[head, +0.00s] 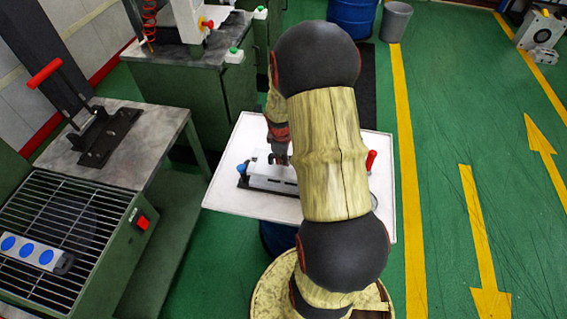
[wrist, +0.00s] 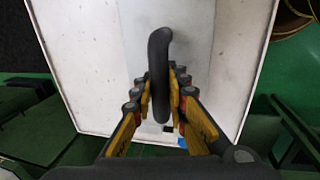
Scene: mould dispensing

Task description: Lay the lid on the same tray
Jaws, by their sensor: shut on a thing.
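My gripper (head: 279,153) is over the white tray (head: 246,128) in the head view. In the wrist view its fingers (wrist: 161,90) are closed on both sides of a black handle (wrist: 159,62). The handle seems to belong to the lid, a pale flat piece (head: 268,172) below the gripper in the head view. A dark base (head: 243,183) shows at its left edge. My arm covers much of the tray's middle. I cannot tell whether the lid touches the surface beneath it. The tray (wrist: 70,50) also fills much of the wrist view.
A blue knob (head: 241,169) is at the lid's left, and a red-handled thing (head: 371,160) is at the tray's right. A bench (head: 150,160) with a black fixture (head: 106,138) stands left, behind a grille (head: 70,225). Green floor is open at right.

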